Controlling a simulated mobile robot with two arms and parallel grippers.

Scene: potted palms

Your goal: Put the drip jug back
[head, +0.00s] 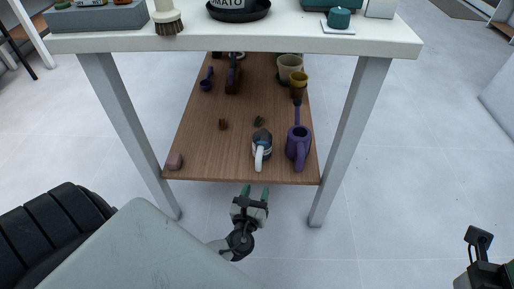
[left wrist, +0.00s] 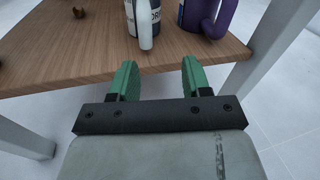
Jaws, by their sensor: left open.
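My right gripper (head: 478,242) is partly in view at the lower right.
Pots (head: 290,65) and small tools stand farther back on the shelf, with small brown lumps (head: 223,124) on it. A white tabletop (head: 290,36) overhangs the shelf, with table legs (head: 350,140) either side.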

